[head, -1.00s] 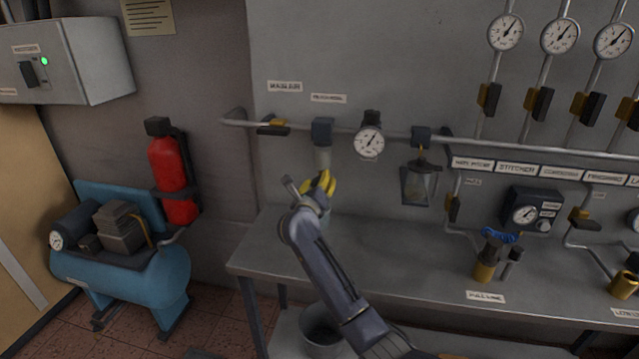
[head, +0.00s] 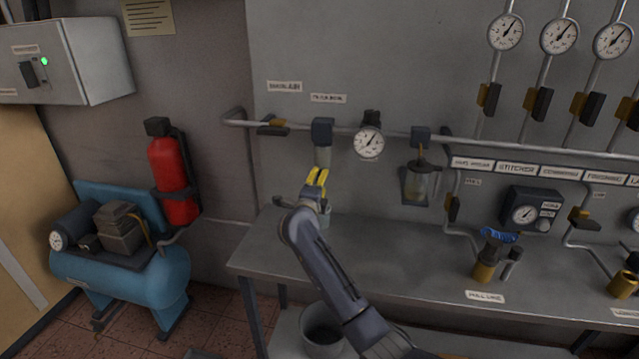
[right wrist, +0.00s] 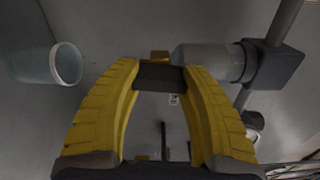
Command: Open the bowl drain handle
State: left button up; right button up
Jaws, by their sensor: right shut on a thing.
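The clear filter bowl (head: 323,157) hangs under a dark square head (head: 322,131) on the wall pipe. In the right wrist view the bowl (right wrist: 208,63) lies sideways, with a small brass fitting (right wrist: 160,57) at its end. A dark drain handle (right wrist: 160,78) sits beside that fitting. My right gripper (right wrist: 160,75) has its yellow fingertips on either side of the handle and is shut on it. In the head view my right gripper (head: 318,177) is just below the bowl, hiding the drain. My left gripper is not in view.
A pale cup (right wrist: 40,64) stands below the bowl, partly hidden behind my gripper in the head view. A gauge (head: 369,142) and a second bowl unit (head: 420,182) are to the right on the pipe. A grey bench (head: 390,255) runs below.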

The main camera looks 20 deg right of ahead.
jog(key=shift+w+a+r+n, duration=0.1)
jog(key=shift+a+r+n, duration=0.2)
jog(key=shift+n, duration=0.5)
jog(key=o, duration=1.1)
jog(key=shift+a+f, duration=0.1)
jog(key=shift+c, duration=0.2)
jog(key=o, duration=0.4)
jog(key=shift+d+f, duration=0.15)
jog(key=shift+d, duration=0.05)
jog(key=shift+c, duration=0.2)
jog(key=v, duration=1.2)
